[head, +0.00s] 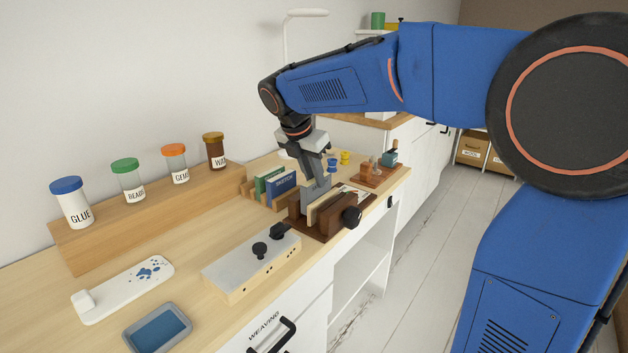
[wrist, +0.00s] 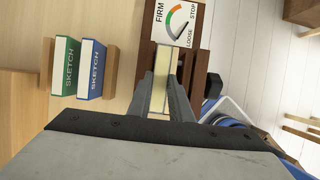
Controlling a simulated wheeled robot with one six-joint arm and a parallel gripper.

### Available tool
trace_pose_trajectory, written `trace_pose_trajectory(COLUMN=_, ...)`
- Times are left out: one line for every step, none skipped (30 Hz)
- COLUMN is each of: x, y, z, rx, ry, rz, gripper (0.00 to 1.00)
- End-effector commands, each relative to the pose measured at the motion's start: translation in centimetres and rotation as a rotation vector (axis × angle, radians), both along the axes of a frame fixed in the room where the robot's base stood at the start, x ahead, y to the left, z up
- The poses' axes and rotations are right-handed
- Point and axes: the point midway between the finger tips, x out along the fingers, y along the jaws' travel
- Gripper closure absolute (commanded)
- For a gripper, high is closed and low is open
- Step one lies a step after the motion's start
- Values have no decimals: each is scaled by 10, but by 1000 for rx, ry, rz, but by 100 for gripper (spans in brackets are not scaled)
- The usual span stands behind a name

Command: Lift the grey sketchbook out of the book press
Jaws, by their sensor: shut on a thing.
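The book press (head: 346,210) is a dark brown wooden clamp with a black knob (head: 351,216), near the front edge of the desk. The grey sketchbook (wrist: 162,62) stands between its wooden jaws, showing mostly its cream page edges. My gripper (head: 315,194) points down into the press from above. In the wrist view its grey fingers (wrist: 167,84) lie on either side of the sketchbook and are shut on it. The fingers hide part of the book, and its lower part is hidden in the press. I cannot tell whether it is raised at all.
A wooden rack holds a green sketchbook (wrist: 66,66) and a blue sketchbook (wrist: 92,68) left of the press. A grey-topped block with black knobs (head: 252,264) stands in front. Labelled jars (head: 128,180) line the back shelf.

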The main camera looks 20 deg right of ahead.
Motion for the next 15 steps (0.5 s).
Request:
trace_pose_trajectory(x=0, y=0, z=2, rx=1, ry=-1, rz=0, gripper=99)
trace_pose_trajectory(x=0, y=0, z=3, rx=1, ry=-1, rz=0, gripper=99)
trace_pose_trajectory(x=0, y=0, z=5, rx=1, ry=-1, rz=0, gripper=99)
trace_pose_trajectory(x=0, y=0, z=6, rx=0, ry=-1, rz=0, gripper=99)
trace_pose_trajectory(x=0, y=0, z=7, rx=0, ry=-1, rz=0, gripper=99)
trace_pose_trajectory(x=0, y=0, z=9, rx=0, ry=-1, rz=0, gripper=99)
trace_pose_trajectory(x=0, y=0, z=10, rx=0, ry=-1, rz=0, gripper=99)
trace_pose_trajectory(x=0, y=0, z=12, rx=0, ry=-1, rz=0, gripper=99)
trace_pose_trajectory(x=0, y=0, z=13, rx=0, ry=-1, rz=0, gripper=99)
trace_pose_trajectory(x=0, y=0, z=15, rx=0, ry=-1, rz=0, gripper=99)
trace_pose_trajectory(x=0, y=0, z=16, rx=0, ry=-1, rz=0, gripper=99)
trace_pose_trajectory(x=0, y=0, z=17, rx=0, ry=-1, rz=1, gripper=99)
trace_pose_trajectory(x=0, y=0, z=18, rx=0, ry=-1, rz=1, gripper=99)
trace_pose_trajectory(x=0, y=0, z=20, rx=0, ry=-1, rz=1, gripper=99)
trace_pose_trajectory(x=0, y=0, z=21, rx=0, ry=-1, rz=1, gripper=99)
